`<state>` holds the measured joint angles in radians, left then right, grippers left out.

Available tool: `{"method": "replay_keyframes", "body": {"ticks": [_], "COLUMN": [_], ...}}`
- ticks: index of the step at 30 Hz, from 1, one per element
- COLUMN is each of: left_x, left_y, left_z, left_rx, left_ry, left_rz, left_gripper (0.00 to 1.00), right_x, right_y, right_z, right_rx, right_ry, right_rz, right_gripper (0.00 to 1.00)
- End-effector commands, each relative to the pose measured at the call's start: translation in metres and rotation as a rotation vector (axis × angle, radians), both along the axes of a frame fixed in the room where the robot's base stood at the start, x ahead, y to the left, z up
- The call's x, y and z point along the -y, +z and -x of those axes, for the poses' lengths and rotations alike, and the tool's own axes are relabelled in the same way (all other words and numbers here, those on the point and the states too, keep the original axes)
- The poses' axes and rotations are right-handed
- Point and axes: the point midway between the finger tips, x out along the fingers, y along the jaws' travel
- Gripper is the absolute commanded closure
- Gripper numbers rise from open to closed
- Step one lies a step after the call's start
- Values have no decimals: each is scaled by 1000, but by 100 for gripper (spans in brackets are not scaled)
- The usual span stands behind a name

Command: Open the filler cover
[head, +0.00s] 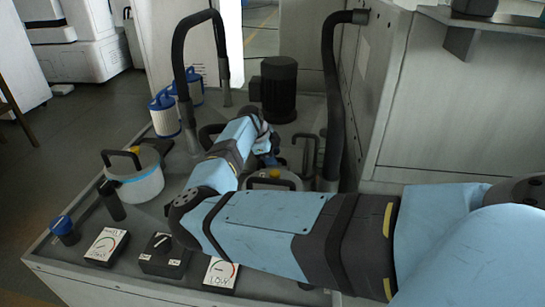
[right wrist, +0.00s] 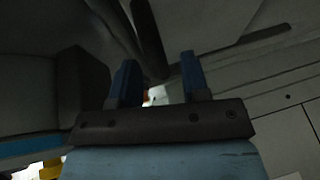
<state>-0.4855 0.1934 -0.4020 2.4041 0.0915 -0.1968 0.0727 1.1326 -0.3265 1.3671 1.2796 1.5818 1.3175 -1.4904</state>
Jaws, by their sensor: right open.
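Two round lids with dark bar handles show in the head view, and I cannot tell for certain which is the filler cover. One lid (head: 122,164) sits on a white pot with a light blue band at the left. The other lid (head: 262,183) is at the middle, partly hidden behind my right arm; its handle looks lowered. My right gripper (head: 270,150) is just behind this middle lid, mostly hidden by its own wrist. In the right wrist view the right gripper's (right wrist: 158,70) two blue fingers stand apart with nothing clearly between them. My left gripper is out of view.
Black hoses (head: 332,100) rise behind and right of the middle lid, near a grey cabinet wall (head: 420,100). A black motor (head: 279,88) and blue-ended filters (head: 164,115) stand at the back. A knob box (head: 164,256) and gauges (head: 105,246) line the front edge.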

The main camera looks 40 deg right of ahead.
Motion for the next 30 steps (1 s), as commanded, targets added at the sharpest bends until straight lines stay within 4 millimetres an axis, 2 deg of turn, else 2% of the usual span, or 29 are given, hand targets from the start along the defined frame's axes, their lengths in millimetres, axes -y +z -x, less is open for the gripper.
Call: {"method": "replay_keyframes", "body": {"ticks": [3,9,16,25,30], "left_x": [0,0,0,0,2], "left_y": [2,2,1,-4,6], "left_z": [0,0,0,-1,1], "left_rx": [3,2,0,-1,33], "left_ry": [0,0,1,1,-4], "left_rz": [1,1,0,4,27], "left_gripper": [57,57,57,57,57], "right_x": [0,0,5,49,62], "right_y": [0,0,1,0,0], "right_z": [0,0,-3,-39,-49], "right_rx": [0,0,-1,0,0], "right_ry": [0,0,0,1,1], "right_rz": [0,0,1,0,-1], "right_gripper": [58,100,100,100,100]}}
